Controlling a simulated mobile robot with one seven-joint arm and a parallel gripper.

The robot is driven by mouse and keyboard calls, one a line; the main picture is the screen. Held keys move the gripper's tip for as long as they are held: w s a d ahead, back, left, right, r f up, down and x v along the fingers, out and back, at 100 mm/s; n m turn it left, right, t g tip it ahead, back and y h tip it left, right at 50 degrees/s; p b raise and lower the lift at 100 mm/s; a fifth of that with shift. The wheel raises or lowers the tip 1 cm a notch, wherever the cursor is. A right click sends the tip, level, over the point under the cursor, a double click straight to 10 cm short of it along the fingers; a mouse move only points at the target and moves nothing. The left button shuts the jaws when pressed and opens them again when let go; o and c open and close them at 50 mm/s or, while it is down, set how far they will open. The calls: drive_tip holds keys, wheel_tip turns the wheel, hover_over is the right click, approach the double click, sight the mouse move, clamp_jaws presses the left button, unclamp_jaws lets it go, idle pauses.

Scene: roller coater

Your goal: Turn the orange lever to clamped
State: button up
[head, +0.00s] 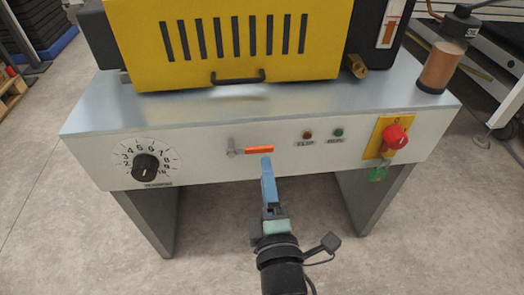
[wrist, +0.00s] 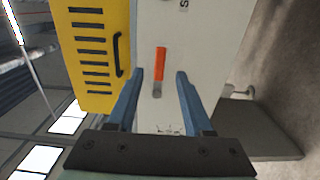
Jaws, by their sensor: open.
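The orange lever (head: 259,149) sits on the machine's white front panel. It lies about horizontal in the head view, with its grey pivot (head: 232,149) at the left end and the orange grip pointing right. In the wrist view the lever (wrist: 160,63) shows between the two blue fingers, ahead of their tips, with its pivot (wrist: 157,90) nearer my gripper. My gripper (head: 266,160) is in front of the panel, just below the orange grip in the head view. In the wrist view my gripper (wrist: 160,73) is open and empty. Contact with the lever is not visible.
A numbered dial (head: 146,166) is left on the panel. Two indicator lights (head: 322,134) and a red knob on a yellow plate (head: 394,138) are to the right. A yellow slotted cover (head: 230,60) with a black handle stands above. The panel around the lever is clear.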

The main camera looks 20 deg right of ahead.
sight(262, 151)
drive_tip(key=b+x, duration=0.1)
drive_tip(key=x, duration=0.6)
drive_tip(key=shift+w+b, duration=0.3)
drive_tip(key=shift+b, duration=0.1)
clamp_jaws()
drive_tip(key=shift+f, duration=0.1)
idle(1.0)
